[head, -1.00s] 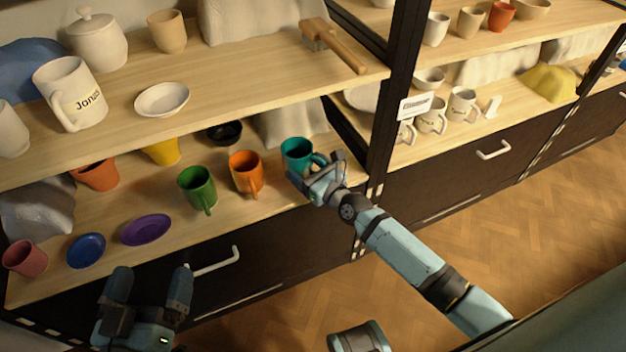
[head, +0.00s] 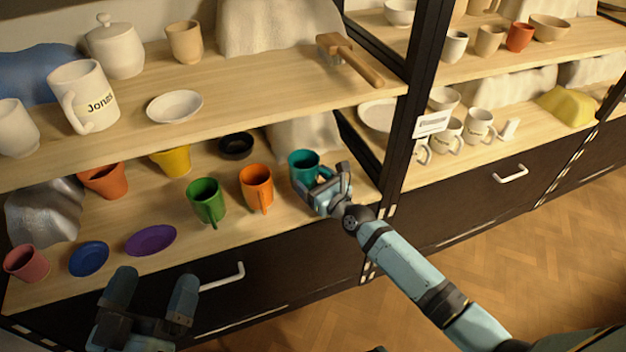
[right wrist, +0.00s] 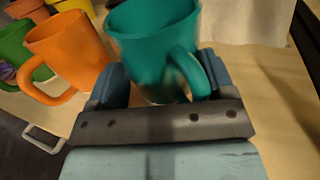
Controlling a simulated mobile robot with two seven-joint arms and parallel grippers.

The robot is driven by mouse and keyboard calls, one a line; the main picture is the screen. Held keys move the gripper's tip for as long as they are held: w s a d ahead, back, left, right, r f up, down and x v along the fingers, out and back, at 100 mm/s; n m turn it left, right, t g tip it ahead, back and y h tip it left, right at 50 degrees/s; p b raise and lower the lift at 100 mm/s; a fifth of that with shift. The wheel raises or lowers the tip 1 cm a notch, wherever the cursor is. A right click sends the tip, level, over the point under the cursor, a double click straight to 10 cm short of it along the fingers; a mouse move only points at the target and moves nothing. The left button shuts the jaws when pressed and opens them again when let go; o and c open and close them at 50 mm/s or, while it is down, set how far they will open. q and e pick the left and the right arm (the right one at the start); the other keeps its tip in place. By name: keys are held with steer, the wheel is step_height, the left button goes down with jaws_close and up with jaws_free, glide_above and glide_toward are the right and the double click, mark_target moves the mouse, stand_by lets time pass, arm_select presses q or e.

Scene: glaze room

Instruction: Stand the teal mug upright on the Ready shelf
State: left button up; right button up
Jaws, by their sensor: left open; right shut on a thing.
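The teal mug (head: 303,164) stands upright at the right end of the lower shelf (head: 240,222), beside an orange mug (head: 257,187). My right gripper (head: 327,186) is shut on the teal mug at its handle side. In the right wrist view the teal mug (right wrist: 150,45) rises between the two fingers, its handle toward the wrist. I cannot tell whether its base touches the board. My left gripper (head: 152,290) is open and empty in front of the shelf's drawers. I cannot read a Ready label; a white label (head: 431,124) on the dark post is too small to read.
A green mug (head: 207,201), purple plate (head: 151,240) and blue plate (head: 89,258) share the lower shelf. The upper shelf holds a Jonas mug (head: 84,97) and a wooden-handled tool (head: 350,60). The dark post (head: 425,90) divides this unit from the right one, with white mugs (head: 480,126).

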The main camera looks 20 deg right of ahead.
arm_select(q)
steer(key=shift+f, duration=0.35)
arm_select(e)
steer(key=shift+f, duration=0.25)
steer(key=o, duration=0.8)
arm_select(q)
steer(key=shift+f, duration=0.1)
arm_select(e)
steer(key=shift+o, duration=0.2)
steer(key=shift+s, duration=0.1)
arm_select(q)
steer(key=shift+s+a+r+p, duration=0.1)
steer(key=shift+a+r+p, duration=0.1)
steer(key=shift+r+p, duration=0.65)
arm_select(e)
steer(key=v, duration=1.3)
steer(key=shift+s, duration=0.3)
steer(key=shift+s+d, duration=0.1)
